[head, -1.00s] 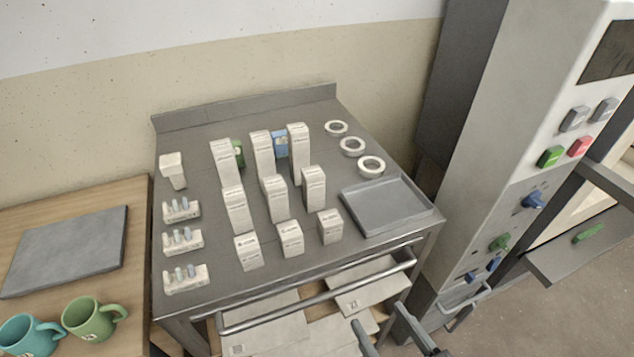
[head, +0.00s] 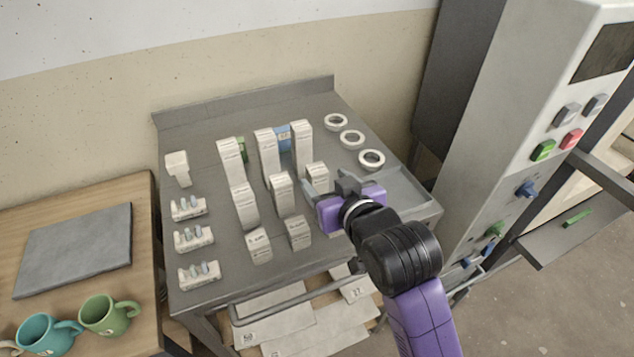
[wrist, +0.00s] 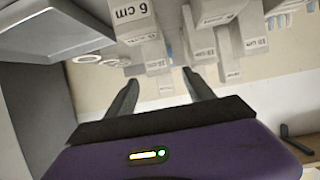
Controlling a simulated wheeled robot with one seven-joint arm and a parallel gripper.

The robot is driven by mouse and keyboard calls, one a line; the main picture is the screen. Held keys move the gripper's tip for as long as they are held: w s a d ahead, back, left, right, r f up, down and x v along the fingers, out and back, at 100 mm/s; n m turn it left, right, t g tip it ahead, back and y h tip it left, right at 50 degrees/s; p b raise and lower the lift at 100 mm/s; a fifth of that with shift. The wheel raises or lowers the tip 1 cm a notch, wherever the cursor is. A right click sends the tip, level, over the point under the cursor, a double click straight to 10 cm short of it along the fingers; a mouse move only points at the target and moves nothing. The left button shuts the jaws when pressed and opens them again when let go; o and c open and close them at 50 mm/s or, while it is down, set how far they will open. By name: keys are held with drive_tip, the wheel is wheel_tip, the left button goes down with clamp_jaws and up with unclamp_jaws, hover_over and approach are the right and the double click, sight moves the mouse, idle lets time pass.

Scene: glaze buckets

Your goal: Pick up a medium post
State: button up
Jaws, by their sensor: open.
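The posts are pale, labelled blocks standing in rows on the grey table. The medium posts form the middle row: left (head: 244,207), centre (head: 283,195) and right (head: 317,174), the last partly hidden by my gripper. Tall posts (head: 267,155) stand behind them and short posts (head: 299,233) in front. My gripper (head: 326,184) is open and empty, close to the right medium post. In the wrist view its fingers (wrist: 160,80) are apart, with a labelled post (wrist: 157,62) beyond the gap. A post marked 6 cm (wrist: 132,22) is nearer the camera.
A grey tray (head: 408,187) lies right of the posts, partly behind my arm. White rings (head: 351,139) lie at the back right. Small racks (head: 194,238) line the left edge. Green and blue things (head: 284,137) stand among the tall posts. Mugs (head: 108,316) are on the side table.

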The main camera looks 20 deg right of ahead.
sight(321, 176)
drive_tip(key=p+x, duration=0.1)
drive_tip(key=x, duration=0.5)
drive_tip(key=shift+w+d+f, duration=0.15)
drive_tip(key=shift+w+f, duration=0.1)
drive_tip(key=shift+c, duration=0.2)
clamp_jaws()
